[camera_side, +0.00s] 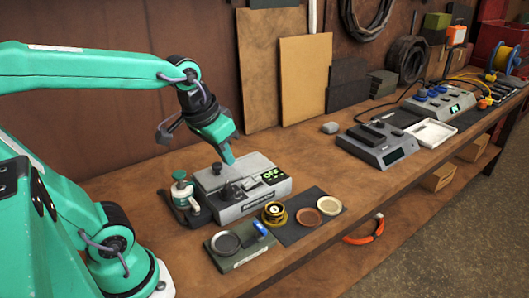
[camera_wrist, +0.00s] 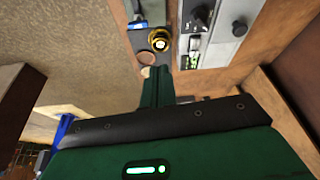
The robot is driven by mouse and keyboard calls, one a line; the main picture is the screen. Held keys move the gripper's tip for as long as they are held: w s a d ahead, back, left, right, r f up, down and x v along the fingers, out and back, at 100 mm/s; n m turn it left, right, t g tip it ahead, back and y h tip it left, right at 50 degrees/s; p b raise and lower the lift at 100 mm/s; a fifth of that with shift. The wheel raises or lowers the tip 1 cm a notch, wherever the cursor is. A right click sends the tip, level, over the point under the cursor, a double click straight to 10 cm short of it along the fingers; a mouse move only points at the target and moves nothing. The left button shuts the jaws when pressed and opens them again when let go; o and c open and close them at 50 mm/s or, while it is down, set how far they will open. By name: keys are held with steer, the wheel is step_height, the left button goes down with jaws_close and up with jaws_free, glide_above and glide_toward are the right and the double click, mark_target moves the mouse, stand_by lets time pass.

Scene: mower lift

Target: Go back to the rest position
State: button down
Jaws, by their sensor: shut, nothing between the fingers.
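My gripper (camera_side: 228,158) is a green parallel gripper at the end of my green arm. In the side view its fingers are together and point down, over or just behind the grey device (camera_side: 232,208) with a small green-lit display. No object shows between the fingers. In the wrist view the closed green fingers (camera_wrist: 157,72) reach up from the bottom, with the small round dishes and part of the grey device (camera_wrist: 193,45) beyond them. I cannot tell the exact gap between fingertips and device.
A green bottle-like tool (camera_side: 182,190) stands left of the device. A yellow-black round container (camera_side: 274,213), a brown dish (camera_side: 309,217) and a cream dish (camera_side: 330,205) sit in front. Another grey device (camera_side: 378,145) stands right. Boards (camera_side: 305,80) lean behind on the wooden bench.

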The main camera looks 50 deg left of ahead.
steer(key=shift+m+t, duration=0.7)
steer(key=shift+m, duration=0.1)
steer(key=shift+s+d, duration=0.35)
steer(key=shift+s, duration=0.35)
steer(key=shift+s+d, duration=0.35)
steer(key=shift+s, duration=0.35)
steer(key=shift+s+d, duration=0.35)
steer(key=shift+s, duration=0.35)
